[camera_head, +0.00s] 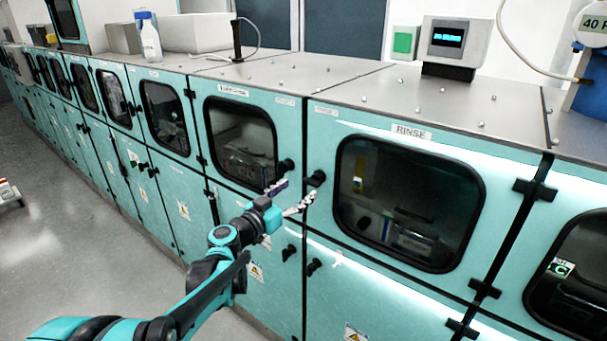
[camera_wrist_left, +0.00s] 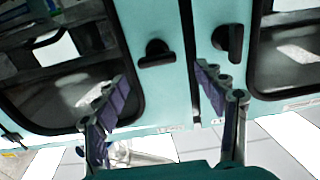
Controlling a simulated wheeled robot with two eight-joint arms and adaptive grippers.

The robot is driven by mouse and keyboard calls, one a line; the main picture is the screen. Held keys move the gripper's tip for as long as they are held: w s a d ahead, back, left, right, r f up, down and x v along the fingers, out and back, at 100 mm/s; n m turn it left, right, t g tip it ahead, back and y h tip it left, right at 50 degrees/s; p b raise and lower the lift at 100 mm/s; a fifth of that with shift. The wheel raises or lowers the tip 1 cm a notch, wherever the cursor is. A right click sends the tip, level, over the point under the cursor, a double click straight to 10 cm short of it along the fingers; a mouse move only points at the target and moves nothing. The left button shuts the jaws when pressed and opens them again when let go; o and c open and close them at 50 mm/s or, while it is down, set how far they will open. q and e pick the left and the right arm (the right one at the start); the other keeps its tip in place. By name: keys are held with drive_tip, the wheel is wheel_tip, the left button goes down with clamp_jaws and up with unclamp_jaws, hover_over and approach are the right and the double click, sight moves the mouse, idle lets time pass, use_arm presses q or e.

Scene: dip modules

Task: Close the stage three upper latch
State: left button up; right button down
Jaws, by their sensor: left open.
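Two black upper latches face each other across the seam between two teal doors. The latch on the left door (camera_head: 287,165) stands upright in the wrist view (camera_wrist_left: 229,42). The latch on the RINSE door (camera_head: 316,179) lies sideways in the wrist view (camera_wrist_left: 156,54). No readable label marks either as stage three. My left gripper (camera_head: 289,197) is open and empty just below and in front of both latches. In the wrist view its fingers (camera_wrist_left: 160,92) are spread apart, with no visible contact with either latch. My right gripper is not in view.
Lower latches (camera_head: 313,267) sit on the cabinets below. The RINSE window (camera_head: 408,205) is to the right, and another windowed door (camera_head: 240,142) is to the left. A small display box (camera_head: 452,45) stands on the grey top. The floor (camera_head: 90,240) at left is mostly clear.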

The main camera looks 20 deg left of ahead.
sight(309, 183)
use_arm(q)
drive_tip(key=x, duration=0.6)
drive_tip(key=shift+w+d+b, duration=0.3)
drive_tip(key=shift+w, duration=0.05)
drive_tip(key=c, duration=1.2)
